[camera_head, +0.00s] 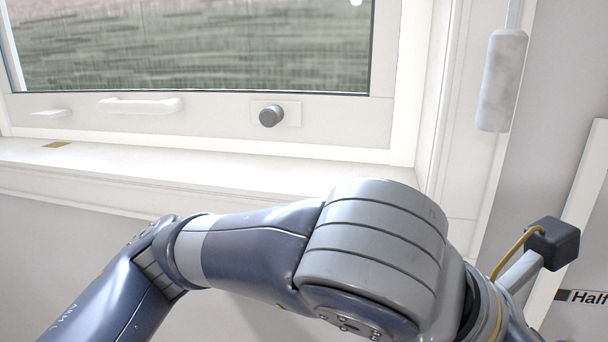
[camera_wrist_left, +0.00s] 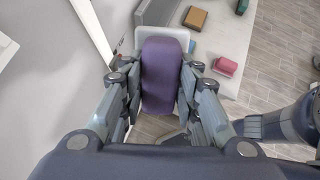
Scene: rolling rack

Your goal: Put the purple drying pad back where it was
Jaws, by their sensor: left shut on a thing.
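The purple drying pad (camera_wrist_left: 160,82) is in the left wrist view, upright in the picture between the two fingers of my left gripper (camera_wrist_left: 162,70). The fingers are shut on its sides. A pale, white-rimmed thing (camera_wrist_left: 148,33) shows behind the pad's far end; I cannot tell whether the pad touches it. The pad and the left gripper's fingers do not show in the head view, where my left arm crosses the lower part. My right gripper is not in view.
A white surface (camera_wrist_left: 228,52) right of the pad bears a brown block (camera_wrist_left: 195,18) and a pink-red item (camera_wrist_left: 225,67). Tiled floor (camera_wrist_left: 285,60) lies beyond. The head view shows a window sill (camera_head: 190,168), a window knob (camera_head: 271,116) and a hanging pale cylinder (camera_head: 503,80).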

